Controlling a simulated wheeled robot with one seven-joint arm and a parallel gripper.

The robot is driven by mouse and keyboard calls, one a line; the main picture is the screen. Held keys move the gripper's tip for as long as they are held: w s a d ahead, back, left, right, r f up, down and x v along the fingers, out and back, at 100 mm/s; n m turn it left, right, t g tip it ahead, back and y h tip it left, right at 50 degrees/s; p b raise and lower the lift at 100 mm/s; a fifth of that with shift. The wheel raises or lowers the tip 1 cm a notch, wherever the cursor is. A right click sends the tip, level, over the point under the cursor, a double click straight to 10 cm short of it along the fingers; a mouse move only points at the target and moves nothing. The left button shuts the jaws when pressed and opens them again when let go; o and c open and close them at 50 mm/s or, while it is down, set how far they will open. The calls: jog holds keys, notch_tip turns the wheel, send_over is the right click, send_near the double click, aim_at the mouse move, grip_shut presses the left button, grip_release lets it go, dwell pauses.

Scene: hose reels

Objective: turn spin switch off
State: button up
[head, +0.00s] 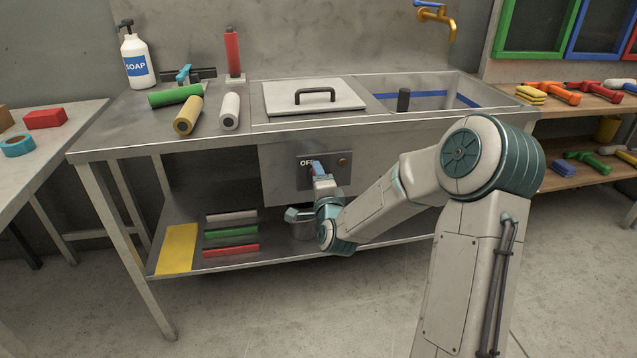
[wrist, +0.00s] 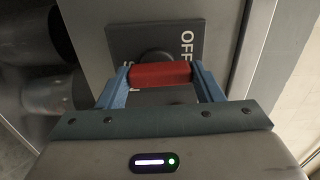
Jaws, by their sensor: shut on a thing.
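The spin switch is a dark plate (wrist: 130,42) on the grey cabinet front (head: 276,172), with a black round base (wrist: 157,56) and a red handle (wrist: 160,74). My gripper (wrist: 160,88) has its blue fingers shut on the two ends of the red handle, which lies across the wrist view. "OFF" is readable at the plate's right in that view. Another label at the left is mostly hidden, showing an "S". In the head view my gripper (head: 318,170) covers much of the plate (head: 332,182). I cannot tell which label the handle points to.
A lidded section (head: 312,95) and a sink (head: 430,97) are above.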

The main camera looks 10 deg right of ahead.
jog(key=shift+m, duration=0.3)
jog(key=o, duration=1)
